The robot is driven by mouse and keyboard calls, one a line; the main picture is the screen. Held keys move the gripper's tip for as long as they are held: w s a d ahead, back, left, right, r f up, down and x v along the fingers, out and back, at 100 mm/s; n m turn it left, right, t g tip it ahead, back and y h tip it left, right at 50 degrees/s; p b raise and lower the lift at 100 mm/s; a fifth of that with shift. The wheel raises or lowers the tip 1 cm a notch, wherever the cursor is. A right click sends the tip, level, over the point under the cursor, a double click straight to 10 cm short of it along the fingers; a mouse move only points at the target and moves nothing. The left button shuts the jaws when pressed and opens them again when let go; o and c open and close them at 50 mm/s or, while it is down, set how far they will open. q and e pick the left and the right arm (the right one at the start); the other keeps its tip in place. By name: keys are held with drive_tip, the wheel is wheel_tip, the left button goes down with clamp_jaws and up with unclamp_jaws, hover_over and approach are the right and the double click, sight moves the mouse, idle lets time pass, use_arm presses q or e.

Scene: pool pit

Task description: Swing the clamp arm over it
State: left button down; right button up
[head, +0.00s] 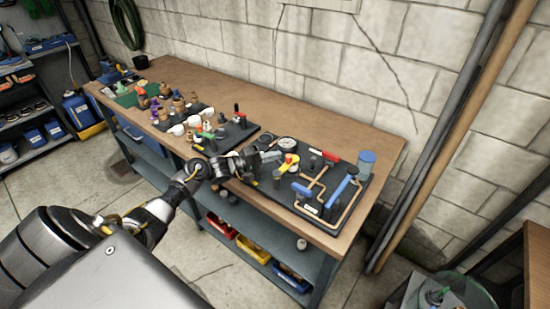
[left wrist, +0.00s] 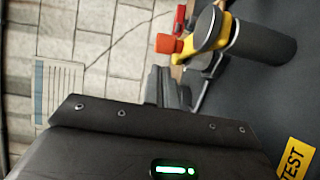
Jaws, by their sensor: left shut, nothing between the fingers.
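The clamp arm looks like the yellow piece (head: 291,160) on the dark board at the right part of the bench. In the left wrist view the yellow arm (left wrist: 222,40) carries an orange-red tip (left wrist: 168,43) pointing left, a silvery disc, and a dark cylinder (left wrist: 264,43) at its right. My left gripper (head: 273,156) is just left of the yellow piece in the head view. Its dark fingers (left wrist: 168,88) are together and empty in the left wrist view, below the orange-red tip. I cannot tell whether they touch it. My right gripper is not in view.
The dark board (head: 322,205) also holds a round gauge (head: 288,143), copper-coloured pipes, a blue lever (head: 340,190), a red handle (head: 331,156) and a blue-lidded jar (head: 366,160). Other boards with small parts stand farther left. A yellow TEST label (left wrist: 293,158) lies lower right.

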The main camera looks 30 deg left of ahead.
use_arm(q)
drive_tip(key=a, duration=0.3)
drive_tip(key=shift+s+a+b, duration=0.25)
drive_tip(key=shift+s+b, duration=0.1)
drive_tip(key=shift+b, duration=0.05)
drive_tip(key=b+v, duration=0.1)
drive_tip(key=v, duration=0.7)
drive_tip(key=shift+a+b, duration=0.25)
drive_tip(key=shift+b, duration=0.15)
drive_tip(key=shift+s+a+r, duration=0.15)
drive_tip(key=shift+s+a, duration=0.25)
drive_tip(key=shift+s, duration=0.05)
